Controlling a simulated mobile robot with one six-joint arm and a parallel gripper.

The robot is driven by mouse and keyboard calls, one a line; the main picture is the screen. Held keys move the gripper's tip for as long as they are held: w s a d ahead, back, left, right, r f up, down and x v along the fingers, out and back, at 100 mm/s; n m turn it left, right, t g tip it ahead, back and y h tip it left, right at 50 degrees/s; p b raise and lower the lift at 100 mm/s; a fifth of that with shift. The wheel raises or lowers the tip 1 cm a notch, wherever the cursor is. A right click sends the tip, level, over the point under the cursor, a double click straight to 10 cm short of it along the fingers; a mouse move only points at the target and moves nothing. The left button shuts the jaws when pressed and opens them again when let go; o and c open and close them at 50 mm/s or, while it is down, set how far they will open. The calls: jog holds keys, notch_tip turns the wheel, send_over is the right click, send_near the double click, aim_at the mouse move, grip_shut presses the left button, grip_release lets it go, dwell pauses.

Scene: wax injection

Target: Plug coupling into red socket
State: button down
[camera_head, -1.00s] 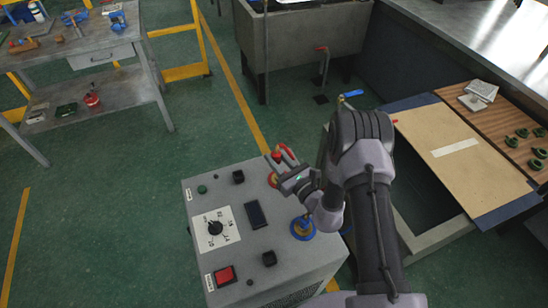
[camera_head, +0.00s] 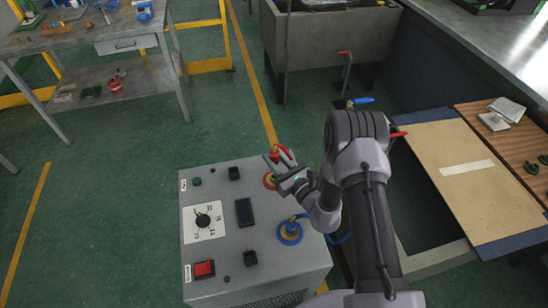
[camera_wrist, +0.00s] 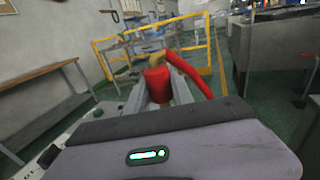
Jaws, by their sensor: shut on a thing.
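My gripper (camera_head: 279,164) is shut on the red coupling (camera_head: 274,156) over the far right corner of the grey machine. The coupling fills the space between the fingers in the wrist view (camera_wrist: 157,86), with a red curved hose (camera_wrist: 189,70) beside it and a brass-coloured part at its far end. The red socket (camera_head: 268,181) shows as a red and yellow ring on the machine top, right under the coupling and partly covered by my gripper. I cannot tell whether the coupling touches or sits in the socket.
The grey machine (camera_head: 218,260) carries a dial (camera_head: 204,219), a red switch (camera_head: 204,269) and a blue socket (camera_head: 290,232) with a blue coupling at it. A tan board (camera_head: 440,185) lies to the right of my arm. Green floor is clear to the left.

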jog(key=shift+f+b, duration=1.55)
jog(key=shift+f, duration=0.7)
jog(key=shift+f+b, duration=1.6)
jog(key=shift+b, duration=0.1)
jog(key=shift+s+f, duration=0.1)
jog(key=shift+f, duration=0.05)
